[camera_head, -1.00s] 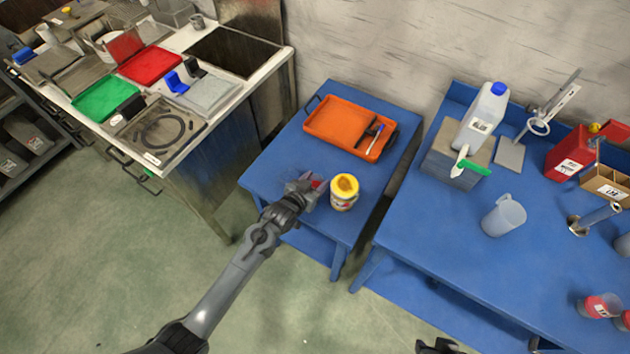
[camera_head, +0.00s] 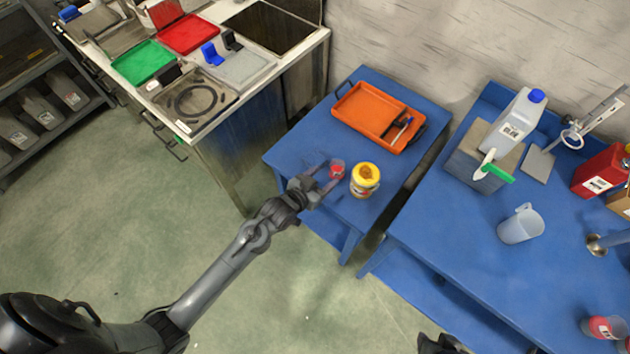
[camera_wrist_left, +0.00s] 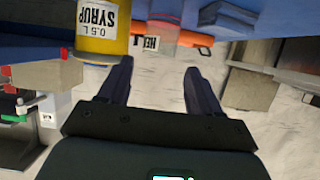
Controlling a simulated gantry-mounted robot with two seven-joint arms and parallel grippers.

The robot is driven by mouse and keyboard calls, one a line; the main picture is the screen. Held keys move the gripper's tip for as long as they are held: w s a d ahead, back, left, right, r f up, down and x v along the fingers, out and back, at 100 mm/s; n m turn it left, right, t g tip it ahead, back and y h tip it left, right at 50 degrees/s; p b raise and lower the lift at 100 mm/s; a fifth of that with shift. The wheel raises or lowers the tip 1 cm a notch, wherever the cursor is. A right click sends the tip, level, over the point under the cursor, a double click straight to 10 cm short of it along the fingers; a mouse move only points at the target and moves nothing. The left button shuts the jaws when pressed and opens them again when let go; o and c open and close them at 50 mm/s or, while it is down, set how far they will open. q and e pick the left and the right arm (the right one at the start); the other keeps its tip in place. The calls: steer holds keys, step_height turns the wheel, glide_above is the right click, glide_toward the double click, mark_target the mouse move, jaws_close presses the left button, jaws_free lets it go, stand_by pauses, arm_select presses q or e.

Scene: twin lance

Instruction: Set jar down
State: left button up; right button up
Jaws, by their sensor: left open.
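A small red-topped jar (camera_head: 337,168) stands on the small blue table, at the tips of my left gripper's fingers. A larger jar with a yellow lid (camera_head: 365,172) stands upright just right of it. This larger jar also shows in the left wrist view (camera_wrist_left: 97,30), upside down, with a "0.5 L SYRUP" label. My left gripper (camera_head: 330,174) is open over the table's near left part. In the wrist view nothing is clearly held between its fingers. A dark part at the bottom edge may be my right gripper (camera_head: 440,344); its jaws cannot be made out.
An orange tray (camera_head: 350,112) with a pen and dark items lies at the back of the small blue table (camera_head: 300,145). The bench at right holds a jug (camera_head: 520,224), a blue-capped canister (camera_head: 522,115) and a red container (camera_head: 605,170). A narrow gap separates the tables.

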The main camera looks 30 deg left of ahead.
arm_select(q)
steer(key=s+a+r+g, duration=0.1)
steer(key=s+r+g, duration=0.1)
steer(key=s, duration=0.6)
steer(key=s+r+g+y, duration=0.1)
steer(key=s+g, duration=0.3)
steer(key=s, duration=0.5)
steer(key=s+a+r+g+y, duration=0.1)
steer(key=s+r+g, duration=0.2)
steer(key=s, duration=0.6)
steer(key=shift+s+a+g, duration=0.2)
steer(key=shift+a+g, duration=0.15)
steer(key=shift+g, duration=0.05)
step_height(320, 180, up, 31)
steer(key=p, duration=3.1)
steer(key=shift+p, duration=0.35)
steer(key=shift+r, duration=0.1)
